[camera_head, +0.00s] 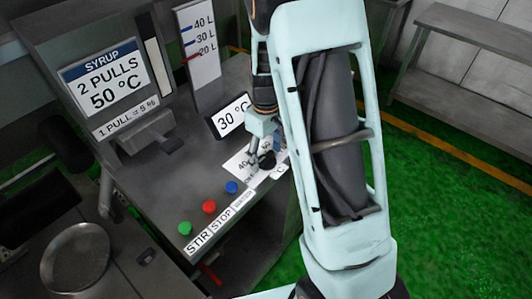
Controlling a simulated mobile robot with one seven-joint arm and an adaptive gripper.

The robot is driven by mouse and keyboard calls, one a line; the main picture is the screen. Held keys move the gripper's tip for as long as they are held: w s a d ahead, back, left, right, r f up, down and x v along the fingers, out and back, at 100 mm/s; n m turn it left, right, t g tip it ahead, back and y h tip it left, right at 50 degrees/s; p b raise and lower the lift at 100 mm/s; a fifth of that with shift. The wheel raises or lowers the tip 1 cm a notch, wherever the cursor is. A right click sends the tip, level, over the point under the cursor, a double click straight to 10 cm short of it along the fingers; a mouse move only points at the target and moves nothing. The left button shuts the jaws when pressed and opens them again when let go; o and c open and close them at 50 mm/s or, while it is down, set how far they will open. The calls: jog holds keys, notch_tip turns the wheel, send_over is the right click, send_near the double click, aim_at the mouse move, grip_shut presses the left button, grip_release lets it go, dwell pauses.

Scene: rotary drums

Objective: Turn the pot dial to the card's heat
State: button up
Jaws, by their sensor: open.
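The card (103,84) at upper left reads "SYRUP, 2 PULLS, 50 °C". The pot dial is a dark knob (267,161) on a white scale plate (239,168) on the grey console, with a "40" readable on the plate. A tilted display (231,117) behind it reads 30 °C. My gripper (259,157) points down over the dial, open, with its fingers at or beside the knob. I cannot tell whether they touch it. My arm and gripper hide part of the scale and the knob's pointer.
Blue (231,187), red (209,206) and green (185,228) buttons line the console front above STIR and STOP labels. A lever block (150,140) sits below the card, under a "1 PULL = 5 %" label. A level gauge (199,50) stands behind. Green floor is open at right.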

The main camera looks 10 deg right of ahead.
jog(key=c, duration=1.2)
jog(key=shift+o, duration=0.2)
jog(key=shift+m, duration=0.3)
jog(key=m, duration=0.3)
jog(key=shift+m, duration=0.3)
jog(key=m, duration=0.4)
jog(key=shift+w+m, duration=0.15)
jog(key=shift+m, duration=0.15)
jog(key=m, duration=0.4)
jog(key=shift+r+p, duration=0.1)
jog(key=shift+p, duration=0.2)
jog(key=shift+w+m+p, duration=0.1)
jog(key=shift+m+p, duration=0.4)
jog(key=shift+m, duration=2)
